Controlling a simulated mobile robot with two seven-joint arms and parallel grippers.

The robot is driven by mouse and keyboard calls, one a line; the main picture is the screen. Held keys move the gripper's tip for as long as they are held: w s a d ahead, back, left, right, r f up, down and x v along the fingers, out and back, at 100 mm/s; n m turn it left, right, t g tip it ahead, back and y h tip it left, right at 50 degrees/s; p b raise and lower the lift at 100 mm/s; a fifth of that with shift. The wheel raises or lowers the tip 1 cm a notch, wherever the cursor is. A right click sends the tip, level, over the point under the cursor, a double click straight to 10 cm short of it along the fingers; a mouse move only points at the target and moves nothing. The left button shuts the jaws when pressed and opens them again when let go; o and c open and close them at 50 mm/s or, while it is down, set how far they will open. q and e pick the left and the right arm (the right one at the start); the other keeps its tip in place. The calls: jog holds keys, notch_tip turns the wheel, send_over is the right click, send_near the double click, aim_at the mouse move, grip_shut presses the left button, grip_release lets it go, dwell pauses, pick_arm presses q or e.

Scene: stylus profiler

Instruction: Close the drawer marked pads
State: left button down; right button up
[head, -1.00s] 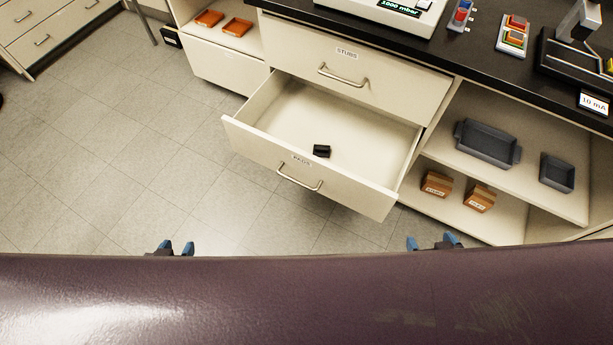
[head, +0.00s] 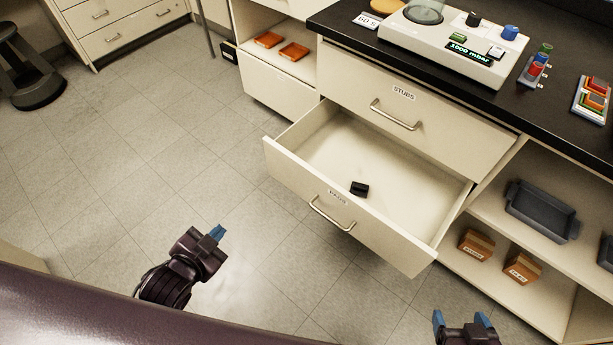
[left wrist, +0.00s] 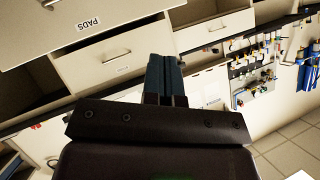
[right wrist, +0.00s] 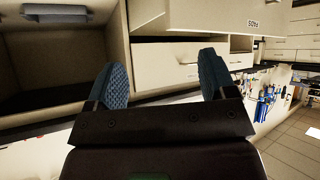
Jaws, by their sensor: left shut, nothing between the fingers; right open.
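The drawer marked pads (head: 345,211) stands pulled out below the drawer marked stubs, with a metal handle (head: 332,213) on its front. A small black object (head: 359,188) lies inside it. The pads label also shows in the left wrist view (left wrist: 88,23) and in the right wrist view (right wrist: 253,24). My left gripper (head: 216,233) is shut and empty, in front of the drawer and to its left, apart from it. My right gripper (head: 461,319) is open and empty, in front of the drawer's right end, apart from it.
The stubs drawer (head: 400,110) is shut under the black countertop (head: 470,105). Open shelves at right hold a grey tray (head: 541,212) and small brown boxes (head: 476,244). Orange trays (head: 293,52) sit on a shelf at left. The floor (head: 120,170) left of the drawer is clear.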

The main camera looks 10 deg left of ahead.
pick_arm(q)
jog(key=w+d+f+m+h+b, duration=0.35)
jog(key=w+m, duration=0.25)
jog(key=m, duration=0.2)
jog(key=w+d+f+m+h+b, duration=0.2)
jog(key=w+m+b, duration=0.2)
jog(key=w+m, duration=0.25)
jog(key=m+b, duration=0.2)
jog(key=b, duration=0.2)
send_near(305, 169)
jog(key=x, duration=0.6)
jog(key=shift+s+a+f, duration=0.1)
jog(key=shift+s+f, duration=0.05)
jog(key=shift+f, duration=0.15)
jog(key=shift+w+d+r, duration=0.1)
jog(key=shift+w+d, duration=0.15)
jog(key=shift+w, duration=0.2)
jog(key=shift+w+d+r+b, duration=0.1)
jog(key=shift+w+b, duration=0.1)
jog(key=shift+b, duration=0.1)
pick_arm(e)
notch_tip(305, 169, down, 7)
jog(key=w+a+n, duration=0.1)
jog(key=n, duration=0.1)
jog(key=shift+w+a+y, duration=0.2)
jog(key=shift+w+y, duration=0.15)
jog(key=shift+y, duration=0.05)
